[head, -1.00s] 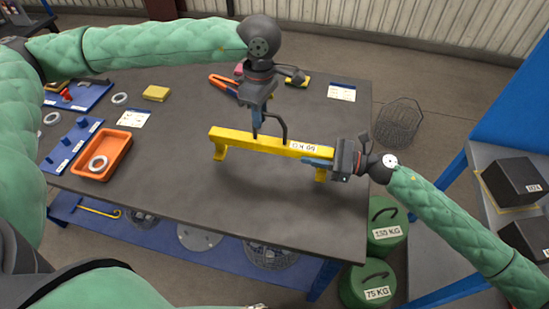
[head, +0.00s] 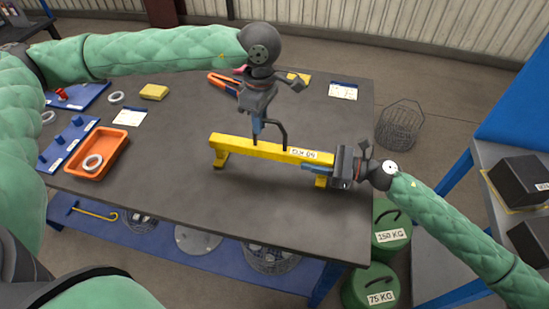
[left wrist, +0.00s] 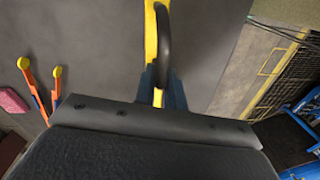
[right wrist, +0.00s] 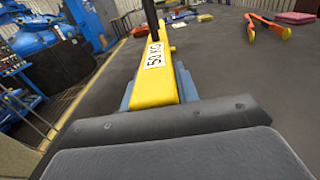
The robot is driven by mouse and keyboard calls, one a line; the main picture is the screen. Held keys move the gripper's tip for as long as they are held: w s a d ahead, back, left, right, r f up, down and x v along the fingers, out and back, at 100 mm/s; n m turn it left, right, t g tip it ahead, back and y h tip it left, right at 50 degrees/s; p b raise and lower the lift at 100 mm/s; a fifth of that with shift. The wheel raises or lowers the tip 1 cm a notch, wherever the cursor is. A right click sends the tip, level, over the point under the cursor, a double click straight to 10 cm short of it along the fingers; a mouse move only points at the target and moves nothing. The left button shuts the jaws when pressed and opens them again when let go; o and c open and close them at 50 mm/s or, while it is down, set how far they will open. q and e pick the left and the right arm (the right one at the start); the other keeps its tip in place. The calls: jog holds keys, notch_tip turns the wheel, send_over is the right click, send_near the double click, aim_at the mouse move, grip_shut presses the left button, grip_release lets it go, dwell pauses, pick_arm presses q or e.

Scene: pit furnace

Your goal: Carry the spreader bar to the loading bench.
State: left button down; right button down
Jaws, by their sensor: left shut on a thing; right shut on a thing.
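The yellow spreader bar (head: 232,144) with a white label and a dark handle spans the middle of the dark table in the head view, with short yellow feet under it. My left gripper (head: 257,136) is shut on the bar from above, beside the dark handle; the bar also shows in the left wrist view (left wrist: 151,40). My right gripper (head: 318,166) is shut on the bar's right end, and its blue fingers flank the bar (right wrist: 154,85) in the right wrist view. I cannot tell whether the feet touch the table top. The loading bench is not clearly identifiable.
The dark table (head: 200,205) also holds an orange tray (head: 108,168) with a ring, orange-handled pliers (head: 222,84) and a yellow block (head: 153,92). Green weights (head: 388,222) stand by its right edge. A wire basket (head: 399,125) is on the floor. A blue-framed bench (head: 487,158) with dark blocks stands right.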

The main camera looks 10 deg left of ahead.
pick_arm(q)
jog(key=shift+f, duration=0.2)
pick_arm(e)
jog(key=shift+f, duration=0.3)
pick_arm(q)
jog(key=c, duration=1.5)
grip_release()
pick_arm(e)
jog(key=c, duration=1)
grip_release()
jog(key=shift+r, duration=0.15)
jog(key=shift+c, duration=0.2)
pick_arm(q)
jog(key=shift+r, duration=0.1)
pick_arm(e)
jog(key=d, duration=1.1)
jog(key=shift+d, duration=0.3)
pick_arm(q)
jog(key=r, duration=0.8)
jog(key=w+r, duration=0.1)
jog(key=r, duration=0.3)
jog(key=shift+d, duration=0.1)
pick_arm(e)
jog(key=shift+d, duration=0.2)
jog(key=shift+r, duration=0.1)
